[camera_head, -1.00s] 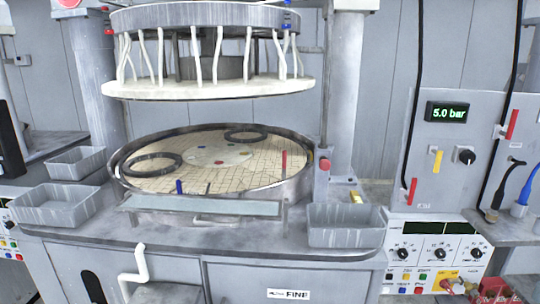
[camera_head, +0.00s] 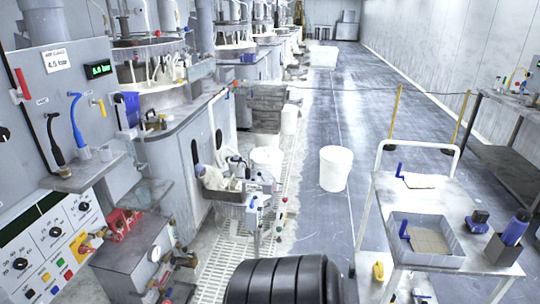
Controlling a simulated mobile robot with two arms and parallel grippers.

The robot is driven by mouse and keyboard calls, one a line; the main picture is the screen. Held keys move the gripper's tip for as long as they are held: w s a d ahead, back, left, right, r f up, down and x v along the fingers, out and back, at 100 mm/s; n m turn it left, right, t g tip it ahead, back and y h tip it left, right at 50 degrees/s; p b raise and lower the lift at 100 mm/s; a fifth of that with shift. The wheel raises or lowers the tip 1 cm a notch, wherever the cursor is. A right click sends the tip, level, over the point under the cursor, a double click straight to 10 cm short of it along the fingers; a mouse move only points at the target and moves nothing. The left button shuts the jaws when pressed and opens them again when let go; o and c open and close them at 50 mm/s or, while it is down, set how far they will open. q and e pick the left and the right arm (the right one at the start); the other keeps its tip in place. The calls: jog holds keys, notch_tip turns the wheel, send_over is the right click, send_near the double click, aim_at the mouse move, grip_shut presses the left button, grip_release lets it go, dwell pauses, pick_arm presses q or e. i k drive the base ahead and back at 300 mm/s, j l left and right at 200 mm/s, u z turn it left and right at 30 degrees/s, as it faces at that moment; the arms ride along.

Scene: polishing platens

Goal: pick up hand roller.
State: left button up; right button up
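No thing in view is clear enough for me to name as the hand roller with certainty. On the steel cart at the right, a blue bent handle (camera_head: 399,170) stands beside a white sheet or cloth. A second blue handle (camera_head: 404,229) stands in the grey tray (camera_head: 452,261) with a tan gridded piece. Either may belong to a roller; the working ends are too small to tell. Neither of my grippers is in view, so nothing is seen being held.
White buckets (camera_head: 335,168) stand on the floor. A control panel (camera_head: 40,240) and polishing machines line the left.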

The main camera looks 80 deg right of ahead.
aim_at(478, 221)
jog(key=z, duration=4.15)
jog(key=u, duration=4.35)
jog(key=z, duration=4.25)
